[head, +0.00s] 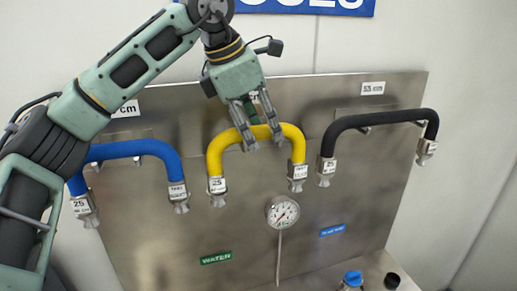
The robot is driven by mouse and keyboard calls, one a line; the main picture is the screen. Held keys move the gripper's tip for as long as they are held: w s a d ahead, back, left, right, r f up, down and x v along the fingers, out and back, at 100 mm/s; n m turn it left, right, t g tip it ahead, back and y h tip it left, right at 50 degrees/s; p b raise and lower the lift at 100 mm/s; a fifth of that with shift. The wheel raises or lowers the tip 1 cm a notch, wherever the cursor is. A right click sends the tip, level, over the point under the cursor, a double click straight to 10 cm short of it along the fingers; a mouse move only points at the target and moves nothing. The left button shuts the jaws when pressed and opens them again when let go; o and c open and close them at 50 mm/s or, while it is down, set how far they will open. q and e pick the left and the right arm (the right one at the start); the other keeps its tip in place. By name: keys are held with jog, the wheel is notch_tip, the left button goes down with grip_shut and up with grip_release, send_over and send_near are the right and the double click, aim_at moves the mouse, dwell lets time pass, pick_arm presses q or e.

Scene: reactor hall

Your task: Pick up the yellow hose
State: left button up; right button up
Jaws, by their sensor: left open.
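The yellow hose (221,148) hangs as an arch in the middle of a steel panel in the head view, with a metal coupling at each lower end. My left gripper (263,141) reaches down from above at the top of the arch. Its fingers are open and overlap the hose in the picture. I cannot tell whether they touch it. The gripper hides part of the top of the hose. My right gripper is not in view.
A blue hose (134,149) hangs to the left and a black hose (381,119) to the right on the steel panel (160,235). A gauge (283,212) sits below the yellow hose. A blue-capped fitting (352,279) stands at the lower right.

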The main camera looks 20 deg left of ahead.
pick_arm(q)
jog(key=shift+w+f, duration=0.15)
jog(key=shift+f, duration=0.15)
jog(key=shift+c, duration=0.3)
jog(key=c, duration=0.6)
grip_shut()
jog(key=shift+r, duration=0.15)
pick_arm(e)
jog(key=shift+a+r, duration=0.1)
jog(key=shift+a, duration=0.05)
